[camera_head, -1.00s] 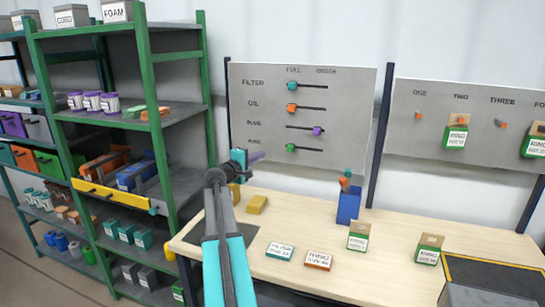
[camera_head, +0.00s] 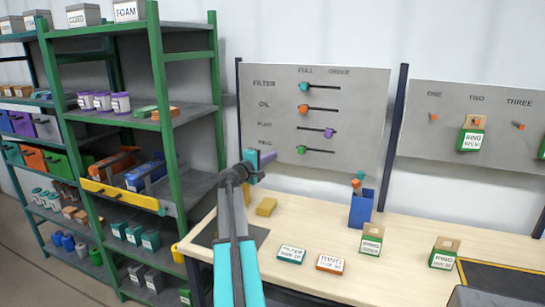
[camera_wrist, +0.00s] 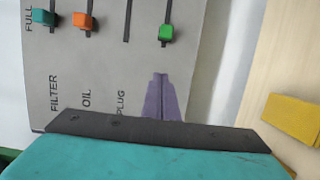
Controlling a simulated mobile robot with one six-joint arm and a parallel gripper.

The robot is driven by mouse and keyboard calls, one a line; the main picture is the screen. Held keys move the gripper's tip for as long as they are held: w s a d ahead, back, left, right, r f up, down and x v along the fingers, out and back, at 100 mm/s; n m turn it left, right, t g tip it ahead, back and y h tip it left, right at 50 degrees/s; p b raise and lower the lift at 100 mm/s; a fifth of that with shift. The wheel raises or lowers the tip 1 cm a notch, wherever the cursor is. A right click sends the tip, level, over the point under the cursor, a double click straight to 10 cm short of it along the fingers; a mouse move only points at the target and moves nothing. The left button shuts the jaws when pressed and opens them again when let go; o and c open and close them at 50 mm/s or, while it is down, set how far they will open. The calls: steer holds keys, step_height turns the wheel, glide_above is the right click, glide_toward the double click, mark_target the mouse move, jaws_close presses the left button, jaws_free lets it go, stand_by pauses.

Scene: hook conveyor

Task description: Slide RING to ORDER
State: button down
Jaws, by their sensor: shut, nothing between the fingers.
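A grey slider board (camera_head: 360,112) hangs on the wall with FILTER, OIL, PLUG and RING rows under FULL and ORDER. The green RING slider (camera_head: 302,150) sits at the left, FULL end of its track. It also shows in the wrist view (camera_wrist: 166,33), ahead of my fingertips. My gripper (camera_head: 269,156), with purple fingers, is shut and empty, left of the green slider and apart from it in the picture. In the wrist view the fingers (camera_wrist: 160,98) cover where the RING label would be. The depth gap to the board is unclear.
Teal FILTER (camera_head: 304,87) and orange OIL (camera_head: 303,107) sliders are at FULL; the purple PLUG slider (camera_head: 328,132) is toward ORDER. A wooden bench (camera_head: 310,225) below holds a blue cup (camera_head: 361,209), boxes and a yellow block (camera_head: 266,206). A green shelf rack (camera_head: 215,80) stands left.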

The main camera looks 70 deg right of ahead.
mark_target(302, 150)
steer(key=d+p, duration=0.1)
steer(key=d, duration=0.1)
steer(key=s+d, duration=0.1)
steer(key=d, duration=0.2)
steer(key=d+p, duration=0.1)
steer(key=d, duration=0.2)
steer(key=shift+s+d+p, duration=0.25)
steer(key=shift+s+p, duration=0.1)
steer(key=s+p, duration=0.1)
steer(key=s, duration=0.1)
steer(key=shift+s+a+r, duration=0.1)
steer(key=shift+s, duration=0.2)
steer(key=shift+s+p, duration=0.3)
steer(key=shift+s, duration=0.4)
steer(key=shift+w, duration=0.1)
